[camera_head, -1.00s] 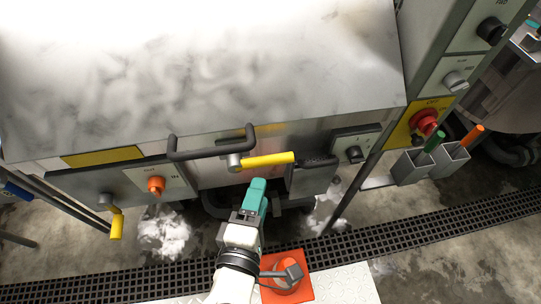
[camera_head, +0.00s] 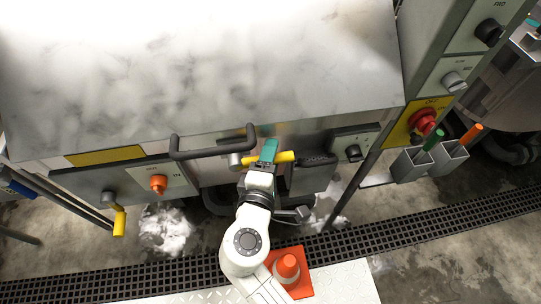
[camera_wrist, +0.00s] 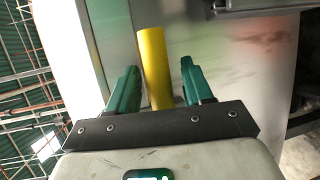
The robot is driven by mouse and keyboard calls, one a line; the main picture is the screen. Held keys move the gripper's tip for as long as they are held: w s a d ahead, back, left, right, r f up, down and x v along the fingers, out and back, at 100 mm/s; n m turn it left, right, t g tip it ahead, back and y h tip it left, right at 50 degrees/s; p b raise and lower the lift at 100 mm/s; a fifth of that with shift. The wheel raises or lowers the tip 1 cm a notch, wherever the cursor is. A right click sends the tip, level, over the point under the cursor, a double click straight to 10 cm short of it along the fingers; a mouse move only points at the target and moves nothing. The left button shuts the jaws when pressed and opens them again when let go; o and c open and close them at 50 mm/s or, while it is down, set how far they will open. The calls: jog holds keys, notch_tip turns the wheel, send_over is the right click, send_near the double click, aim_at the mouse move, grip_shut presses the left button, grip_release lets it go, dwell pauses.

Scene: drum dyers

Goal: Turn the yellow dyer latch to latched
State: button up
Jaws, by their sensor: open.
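The yellow latch handle (camera_head: 285,156) sticks out to the right from its grey pivot (camera_head: 236,161) on the front of the dyer, lying nearly level. My gripper (camera_head: 268,150) is at the handle, its teal fingers crossing over it. In the wrist view the yellow latch handle (camera_wrist: 154,68) stands between the two open fingers of my gripper (camera_wrist: 158,85), with a gap on each side. The pivot is not clearly seen in the wrist view.
A dark bar handle (camera_head: 205,152) is just left of the latch. A dark box (camera_head: 312,174) is close on the right. An orange knob (camera_head: 158,184) and another yellow lever (camera_head: 119,221) are further left. An orange cone (camera_head: 288,268) stands below my arm.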

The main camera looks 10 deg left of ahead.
grip_shut()
dwell(0.3)
jog(key=shift+r, duration=0.15)
dwell(0.3)
jog(key=shift+a+r+n+t+h, duration=0.15)
jog(key=shift+r+n+t, duration=0.1)
jog(key=shift+r+n, duration=0.25)
jog(key=shift+r+n+t+h, duration=0.15)
jog(key=shift+r+n+t, duration=0.1)
jog(key=shift+n, duration=0.45)
jog(key=shift+s+a+r+n+t, duration=0.1)
jog(key=shift+a+r+n+t, duration=0.1)
jog(key=shift+r+n+t, duration=0.3)
jog(key=shift+s+a+r+n+t, duration=0.15)
jog(key=shift+r+n, duration=0.3)
jog(key=shift+n, duration=0.45)
jog(key=shift+w, duration=0.1)
